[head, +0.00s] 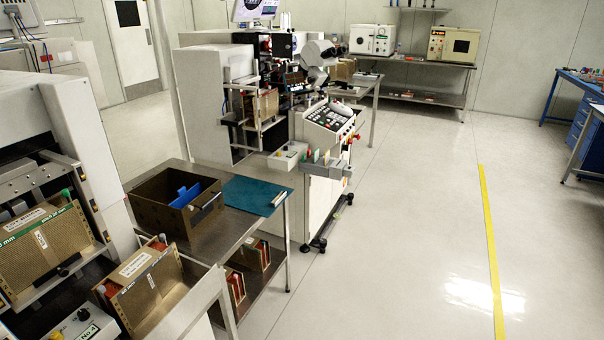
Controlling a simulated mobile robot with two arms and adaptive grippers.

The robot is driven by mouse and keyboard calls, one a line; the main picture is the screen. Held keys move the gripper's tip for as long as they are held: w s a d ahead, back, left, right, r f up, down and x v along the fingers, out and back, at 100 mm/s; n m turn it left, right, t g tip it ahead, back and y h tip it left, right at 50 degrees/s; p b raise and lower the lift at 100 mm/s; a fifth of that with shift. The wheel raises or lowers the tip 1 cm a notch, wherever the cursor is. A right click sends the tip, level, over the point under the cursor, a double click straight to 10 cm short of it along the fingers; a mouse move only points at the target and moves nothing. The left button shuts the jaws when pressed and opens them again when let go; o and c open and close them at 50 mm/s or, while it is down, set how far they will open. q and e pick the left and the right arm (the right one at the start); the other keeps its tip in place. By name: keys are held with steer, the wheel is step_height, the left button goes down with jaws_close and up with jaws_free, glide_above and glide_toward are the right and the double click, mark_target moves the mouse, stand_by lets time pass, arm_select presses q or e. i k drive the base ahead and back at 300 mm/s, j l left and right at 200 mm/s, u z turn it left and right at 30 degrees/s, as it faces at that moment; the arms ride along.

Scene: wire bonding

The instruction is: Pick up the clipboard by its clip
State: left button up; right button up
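No object shows clearly as a clipboard. A flat teal board or mat (248,193) lies on the steel table (224,228), with a small pale strip (279,198) at its right edge. I cannot tell whether this strip is a clip. A blue flat piece (185,194) stands tilted inside the open brown box (150,212), left of the teal board. It is too small to identify. Neither of my grippers is in view.
Cardboard-coloured magazines (145,280) stand in the machine at the left. More magazines (252,254) sit on the shelf under the table. A machine with a control panel (332,116) stands behind the table. The floor right of it is clear, with a yellow line (488,235).

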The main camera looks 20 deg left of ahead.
mark_target(258, 198)
steer(key=i+u, duration=0.25)
steer(key=i, duration=0.3)
steer(key=i+l+u, duration=0.25)
steer(key=i, duration=0.3)
